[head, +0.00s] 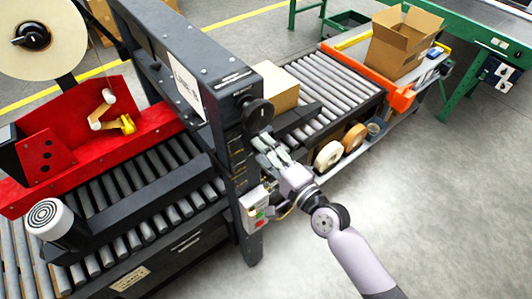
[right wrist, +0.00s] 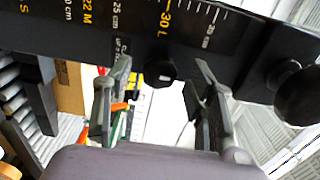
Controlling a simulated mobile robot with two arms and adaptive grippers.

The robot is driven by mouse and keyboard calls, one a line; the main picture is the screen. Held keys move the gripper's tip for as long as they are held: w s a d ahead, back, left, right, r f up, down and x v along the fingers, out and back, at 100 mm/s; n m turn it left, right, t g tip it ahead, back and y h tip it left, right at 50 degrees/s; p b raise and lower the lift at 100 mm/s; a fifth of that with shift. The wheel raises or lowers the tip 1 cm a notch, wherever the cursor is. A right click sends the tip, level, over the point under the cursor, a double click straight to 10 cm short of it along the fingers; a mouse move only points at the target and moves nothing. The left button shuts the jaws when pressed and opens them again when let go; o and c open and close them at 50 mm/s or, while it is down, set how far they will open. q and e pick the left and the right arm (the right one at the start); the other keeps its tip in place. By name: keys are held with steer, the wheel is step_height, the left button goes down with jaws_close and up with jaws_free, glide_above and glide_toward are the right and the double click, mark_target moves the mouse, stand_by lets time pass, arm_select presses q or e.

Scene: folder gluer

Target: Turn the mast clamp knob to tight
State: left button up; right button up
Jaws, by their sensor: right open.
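A small black knob (right wrist: 160,74) with a pale mark on its face sits on the dark mast (right wrist: 60,20) with its printed scale. It shows between my right fingers in the right wrist view. A larger round black knob (right wrist: 299,95) stands out further right; a big black knob (head: 257,113) also shows high on the mast in the head view. I cannot tell for sure which is the clamp knob. My right gripper (head: 266,147) is open, just below that big knob; its fingers (right wrist: 162,88) flank the small knob, with no clear contact. My left gripper is not in view.
A control box (head: 254,208) with coloured buttons hangs on the mast below my right gripper. Tape rolls (head: 340,148) lie on a shelf to the right. A carton (head: 274,90) sits on the rollers behind the mast. The floor at lower right is clear.

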steer(key=v, duration=1.2)
steer(key=s+d+f+n+g+h+b, duration=0.1)
steer(key=d+f+n+g+h+b, duration=0.2)
steer(key=f, duration=1.1)
steer(key=s+d+f+n+g+h+b, duration=0.15)
steer(key=d+f, duration=0.35)
steer(key=f, duration=0.9)
steer(key=s+d+f+n+g+h+b, duration=0.1)
steer(key=s+d+f+n+h+b, duration=0.2)
steer(key=f, duration=1.1)
steer(key=s+d+f+n+g+h+b, duration=0.1)
steer(key=s+d+f+n+g, duration=0.1)
steer(key=s+f, duration=0.9)
steer(key=s+d+f+n+g+h+b, duration=0.2)
steer(key=s+f+n+g, duration=0.2)
steer(key=s+f, duration=0.8)
steer(key=s+g, duration=0.2)
steer(key=s, duration=0.3)
